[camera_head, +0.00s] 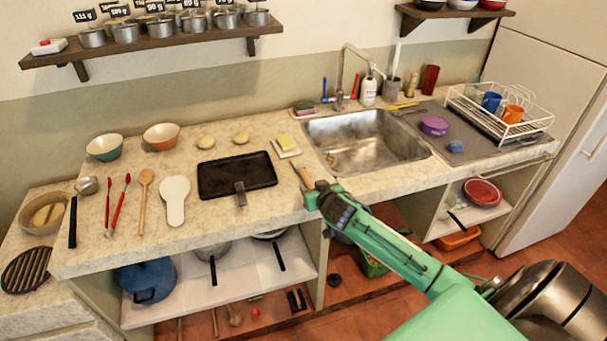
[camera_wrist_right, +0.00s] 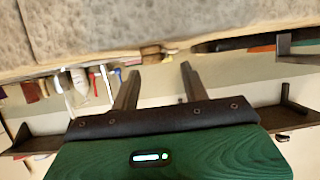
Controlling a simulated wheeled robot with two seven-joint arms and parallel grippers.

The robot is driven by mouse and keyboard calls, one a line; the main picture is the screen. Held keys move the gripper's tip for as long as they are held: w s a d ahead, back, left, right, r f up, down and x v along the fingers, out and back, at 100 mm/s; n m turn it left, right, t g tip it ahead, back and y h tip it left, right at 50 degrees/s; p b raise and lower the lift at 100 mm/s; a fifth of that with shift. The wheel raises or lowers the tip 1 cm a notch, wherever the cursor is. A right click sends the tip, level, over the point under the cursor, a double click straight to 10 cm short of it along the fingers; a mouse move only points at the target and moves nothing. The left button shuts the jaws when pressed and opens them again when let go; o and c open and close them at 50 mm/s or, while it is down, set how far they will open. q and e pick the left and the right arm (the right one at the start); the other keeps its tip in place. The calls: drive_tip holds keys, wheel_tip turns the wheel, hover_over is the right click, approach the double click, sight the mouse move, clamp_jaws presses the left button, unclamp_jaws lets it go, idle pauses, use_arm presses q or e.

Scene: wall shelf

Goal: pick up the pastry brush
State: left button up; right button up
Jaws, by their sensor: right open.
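A light wooden piece (camera_head: 303,177), apparently the pastry brush, lies at the counter's front edge, left of the sink. Its bristles cannot be made out. In the right wrist view a short wooden end (camera_wrist_right: 151,53) shows at the counter edge, just beyond and between the fingertips. My right gripper (camera_head: 313,192) is at the counter's front edge, close to this piece. The right wrist view shows its two fingers (camera_wrist_right: 158,75) apart with nothing between them. My left gripper is not in view.
A black tray (camera_head: 237,175) lies left of the gripper, and a steel sink (camera_head: 366,138) is to the right. Several utensils, including a wooden spoon (camera_head: 145,184), lie farther left. Open shelves (camera_head: 215,285) are below the counter.

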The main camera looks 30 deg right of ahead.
sight(309, 183)
drive_tip(key=shift+d+p+x, duration=0.2)
drive_tip(key=shift+p+x, duration=0.15)
drive_tip(key=shift+x, duration=1.55)
drive_tip(key=shift+s+f, duration=0.15)
clamp_jaws()
wheel_tip(309, 183, up, 20)
drive_tip(key=b, duration=0.2)
